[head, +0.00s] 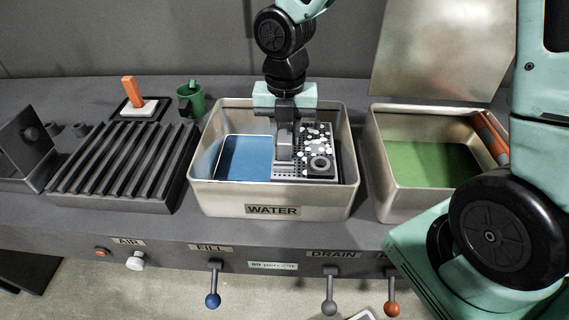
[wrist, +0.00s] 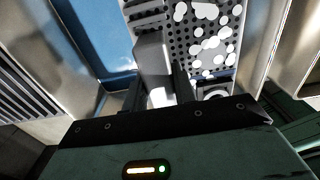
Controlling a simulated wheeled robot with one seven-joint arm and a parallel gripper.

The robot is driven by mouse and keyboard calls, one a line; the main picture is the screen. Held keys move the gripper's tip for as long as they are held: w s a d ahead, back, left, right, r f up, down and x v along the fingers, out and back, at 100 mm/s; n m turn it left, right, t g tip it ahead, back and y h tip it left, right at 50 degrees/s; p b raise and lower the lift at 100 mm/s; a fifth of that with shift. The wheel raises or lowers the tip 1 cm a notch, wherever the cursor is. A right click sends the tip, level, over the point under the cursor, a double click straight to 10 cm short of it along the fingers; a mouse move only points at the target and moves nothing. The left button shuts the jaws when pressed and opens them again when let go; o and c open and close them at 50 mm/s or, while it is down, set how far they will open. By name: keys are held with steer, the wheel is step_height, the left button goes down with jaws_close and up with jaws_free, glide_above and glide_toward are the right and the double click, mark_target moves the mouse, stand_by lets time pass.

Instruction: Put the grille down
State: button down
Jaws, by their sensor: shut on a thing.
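The grille (head: 318,130) is a grey perforated plate with white blobs scattered over it. It is inside the right half of the metal basin marked WATER (head: 206,195). My gripper (head: 283,157) points down into this basin and is shut on the grille, at an upright grey grip piece near its left side. In the wrist view the grille (wrist: 182,48) lies beyond my gripper (wrist: 160,95). The fingers hide part of the grip. I cannot tell whether the grille touches the basin floor.
Blue water (head: 245,158) shows left of the grille. A dark ribbed rack (head: 125,165) stands left of the basin, with a green mug (head: 190,98) behind it. A second basin (head: 400,207) with a green floor stands right. Levers hang along the front, including a blue-knobbed one (head: 213,299).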

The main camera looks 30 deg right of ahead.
steer(key=shift+f, duration=4.4)
steer(key=shift+f+b, duration=0.1)
steer(key=shift+b, duration=0.2)
steer(key=shift+f, duration=0.1)
steer(key=c, duration=1.1)
jaws_free()
